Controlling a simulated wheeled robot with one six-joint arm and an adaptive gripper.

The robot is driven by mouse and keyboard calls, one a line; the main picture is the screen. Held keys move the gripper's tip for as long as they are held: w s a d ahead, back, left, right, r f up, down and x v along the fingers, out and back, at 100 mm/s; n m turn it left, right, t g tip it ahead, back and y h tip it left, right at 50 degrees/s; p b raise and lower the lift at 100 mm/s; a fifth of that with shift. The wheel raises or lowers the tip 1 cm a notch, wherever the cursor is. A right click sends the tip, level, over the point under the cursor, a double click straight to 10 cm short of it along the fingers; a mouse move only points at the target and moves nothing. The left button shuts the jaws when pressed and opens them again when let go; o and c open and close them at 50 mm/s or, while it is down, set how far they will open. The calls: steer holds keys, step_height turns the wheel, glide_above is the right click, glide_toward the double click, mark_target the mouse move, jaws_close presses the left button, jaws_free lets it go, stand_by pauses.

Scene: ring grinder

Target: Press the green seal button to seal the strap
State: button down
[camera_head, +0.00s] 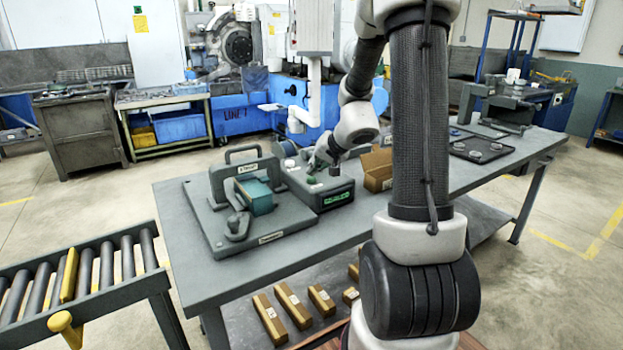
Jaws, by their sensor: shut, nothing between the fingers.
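The sealing unit (330,192) is a dark grey box on the workbench with a lit green display on its front face. The green seal button (311,180) shows as a small green spot on top of it. My gripper (316,168) is shut and empty, pointing down over the top of the unit, close to the button. I cannot tell whether it touches the button. Beside the unit on the left, a teal box (258,197) sits in a grey fixture (215,228) with a handle frame and a lever. No strap can be made out at this size.
The workbench (300,250) also carries an open cardboard box (376,170) right of the unit and a dark tray (481,149) with round parts. Several brown boxes (292,306) lie on the lower shelf. A roller conveyor (85,280) stands at left. My arm covers the bench's middle.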

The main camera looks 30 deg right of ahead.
mark_target(314, 177)
steer(key=shift+r, duration=0.45)
steer(key=shift+r, duration=2.5)
